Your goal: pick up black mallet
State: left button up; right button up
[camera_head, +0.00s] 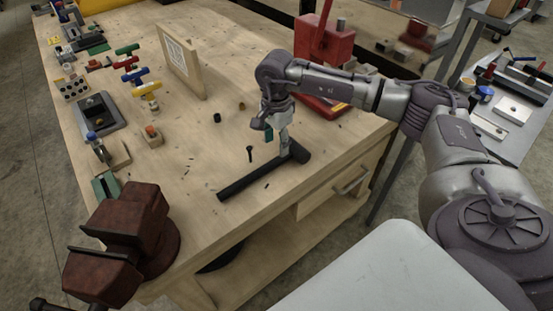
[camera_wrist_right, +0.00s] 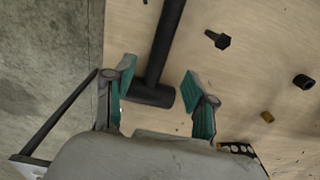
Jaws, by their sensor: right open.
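The black mallet (camera_head: 250,180) lies on the wooden workbench (camera_head: 205,150) near its front right edge. Its handle points toward the lower left and its head is at the right end. My right gripper (camera_head: 284,148) points down over the mallet's head end. In the right wrist view the mallet (camera_wrist_right: 160,60) runs down from the top, with its head between the two open, teal-padded fingers of the gripper (camera_wrist_right: 157,97). The fingers are apart and hold nothing. Whether they reach down beside the head cannot be told. My left gripper is not in view.
A rusty red vise (camera_head: 125,235) is at the front left. A red machine (camera_head: 322,45) stands behind my right arm. Colored clamps (camera_head: 130,70) lie at the left.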

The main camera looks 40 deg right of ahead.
aim_at(276, 159)
jog(key=shift+f, duration=0.75)
notch_tip(276, 159, down, 4)
jog(key=shift+s+f+p, duration=0.1)
jog(key=shift+p, duration=1.05)
jog(key=shift+f, duration=0.55)
grip_shut()
jog(key=shift+r, duration=0.1)
